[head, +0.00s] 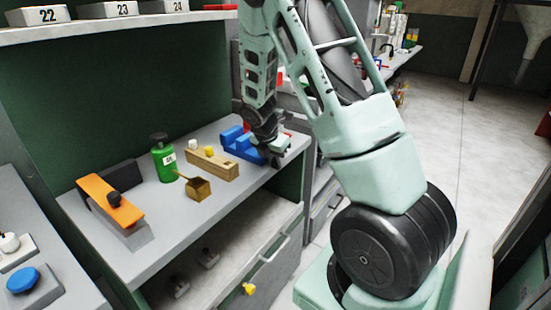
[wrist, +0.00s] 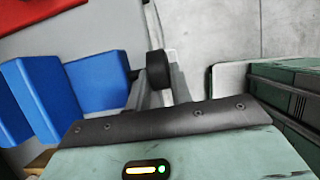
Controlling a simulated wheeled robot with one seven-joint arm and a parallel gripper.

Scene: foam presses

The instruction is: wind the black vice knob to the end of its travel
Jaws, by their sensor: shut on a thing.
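The blue vice (head: 240,145) stands near the front edge of the grey bench top, beyond a wooden block. In the wrist view its blue jaws (wrist: 98,80) are at the left. The black vice knob (wrist: 157,66) sticks out to the right of them, at the grey fingertips of my gripper (wrist: 160,82). My gripper (head: 272,153) is shut on the knob, pointing down at the vice's near end. In the head view my gripper hides the knob. How far the knob is wound cannot be told.
A shelf of numbered bins (head: 120,20) hangs above.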

